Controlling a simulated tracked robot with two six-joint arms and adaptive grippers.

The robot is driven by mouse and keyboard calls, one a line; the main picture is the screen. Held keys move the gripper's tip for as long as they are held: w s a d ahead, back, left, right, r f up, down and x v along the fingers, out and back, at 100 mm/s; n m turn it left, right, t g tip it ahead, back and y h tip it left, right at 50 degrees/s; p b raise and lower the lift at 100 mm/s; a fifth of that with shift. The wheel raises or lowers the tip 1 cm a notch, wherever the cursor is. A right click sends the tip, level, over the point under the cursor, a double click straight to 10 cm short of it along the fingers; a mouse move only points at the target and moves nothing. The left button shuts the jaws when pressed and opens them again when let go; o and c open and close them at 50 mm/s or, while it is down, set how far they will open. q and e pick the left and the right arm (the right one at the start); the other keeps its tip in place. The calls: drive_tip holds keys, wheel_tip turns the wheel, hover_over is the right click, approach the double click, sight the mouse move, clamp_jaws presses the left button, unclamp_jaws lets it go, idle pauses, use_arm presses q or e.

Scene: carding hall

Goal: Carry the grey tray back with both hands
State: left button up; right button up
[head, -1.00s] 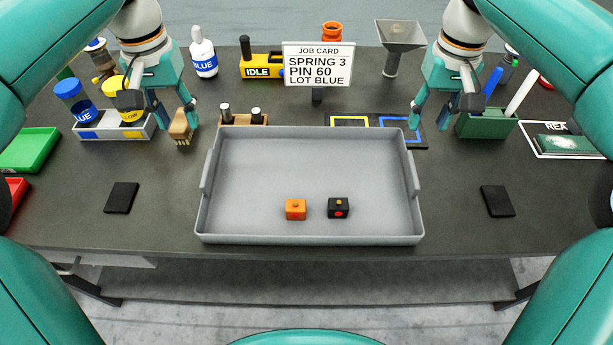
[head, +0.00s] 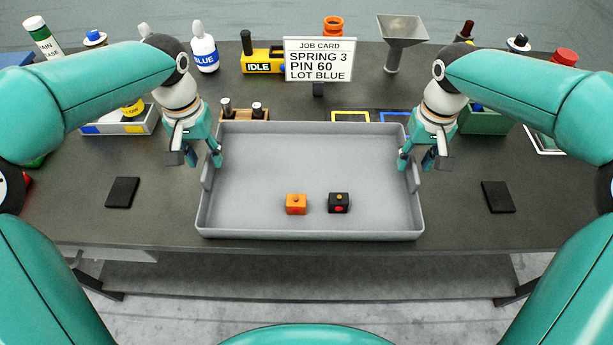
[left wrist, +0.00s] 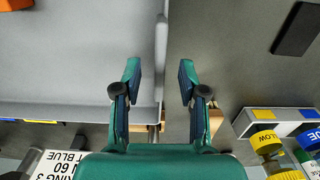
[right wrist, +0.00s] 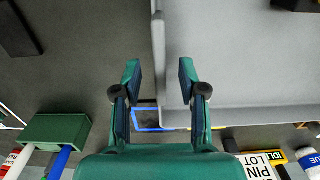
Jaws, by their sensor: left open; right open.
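The grey tray (head: 265,165) lies flat on the dark table, with an orange block (head: 296,204) and a black block (head: 339,203) inside near its front. My left gripper (head: 206,164) is open at the tray's left side wall. In the left wrist view its fingers (left wrist: 160,70) stand on either side of the line of that wall, with gaps. My right gripper (head: 417,166) is open at the right side wall. In the right wrist view its fingers (right wrist: 160,70) likewise straddle the wall's line without visible contact. The grippers partly hide the side handles.
Black pads lie left (head: 122,192) and right (head: 497,197) of the tray. Behind it stand a wooden pin block (head: 245,114), a job card (head: 318,60), a funnel (head: 403,40) and a green bin (head: 484,122). Yellow and blue outlined squares lie just behind the tray.

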sight(206, 163)
use_arm(q)
drive_tip(key=shift+f, duration=1.95)
use_arm(e)
drive_tip(key=shift+f, duration=1.95)
use_arm(q)
clamp_jaws()
use_arm(e)
clamp_jaws()
